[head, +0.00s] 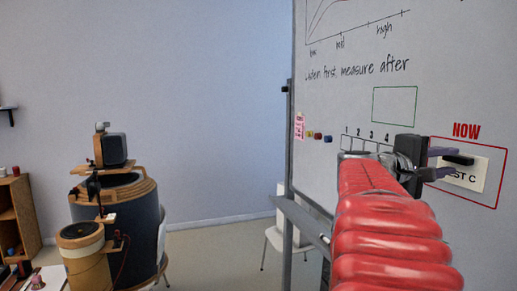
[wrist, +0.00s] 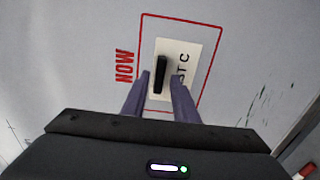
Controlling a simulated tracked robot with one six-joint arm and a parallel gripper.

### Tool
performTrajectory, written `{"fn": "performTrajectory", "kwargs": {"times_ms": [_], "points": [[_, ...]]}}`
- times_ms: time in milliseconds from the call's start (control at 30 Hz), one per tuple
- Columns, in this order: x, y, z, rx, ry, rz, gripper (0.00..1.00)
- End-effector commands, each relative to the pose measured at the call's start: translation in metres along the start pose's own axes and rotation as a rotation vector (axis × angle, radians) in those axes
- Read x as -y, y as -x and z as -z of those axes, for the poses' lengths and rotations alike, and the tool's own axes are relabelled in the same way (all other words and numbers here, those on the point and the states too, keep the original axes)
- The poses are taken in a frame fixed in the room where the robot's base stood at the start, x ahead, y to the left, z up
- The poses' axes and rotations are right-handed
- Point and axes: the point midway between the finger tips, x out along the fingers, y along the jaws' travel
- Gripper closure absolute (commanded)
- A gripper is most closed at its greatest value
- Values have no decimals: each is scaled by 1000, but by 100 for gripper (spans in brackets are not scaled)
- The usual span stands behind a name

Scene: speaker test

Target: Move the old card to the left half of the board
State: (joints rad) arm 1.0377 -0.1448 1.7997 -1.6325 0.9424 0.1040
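A white card (head: 478,177) with a black bar-shaped handle (head: 459,159) is on the whiteboard, inside a red frame labelled NOW. Its printed text is partly covered; "ST C" is readable. In the wrist view the card (wrist: 184,60) appears turned sideways, with the black handle (wrist: 161,73) upright in the picture. My gripper (head: 447,163) is in front of the card. Its two purple fingers stand apart, one on each side of the handle, with visible gaps in the wrist view (wrist: 161,79). I cannot tell how deep they reach.
Left of the red frame (head: 503,180) on the whiteboard (head: 340,100) are an empty green frame (head: 395,104) and a numbered strip (head: 365,142). Small coloured magnets (head: 318,136) and a pink note (head: 299,126) sit near the board's left edge. A tray ledge (head: 300,217) runs below.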

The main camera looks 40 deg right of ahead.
Motion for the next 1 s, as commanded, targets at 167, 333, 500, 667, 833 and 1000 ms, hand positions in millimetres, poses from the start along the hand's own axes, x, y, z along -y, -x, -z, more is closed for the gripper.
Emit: {"fn": "performTrajectory", "kwargs": {"times_ms": [167, 333, 500, 667, 833, 1000], "points": [[0, -11, -1, 2, 0, 0, 73], [0, -14, -1, 1, 0, 0, 73], [0, -14, -1, 1, 0, 0, 73], [0, -14, -1, 2, 0, 0, 79], [0, -14, -1, 2, 0, 0, 85], [0, -14, -1, 2, 0, 1, 91]]}}
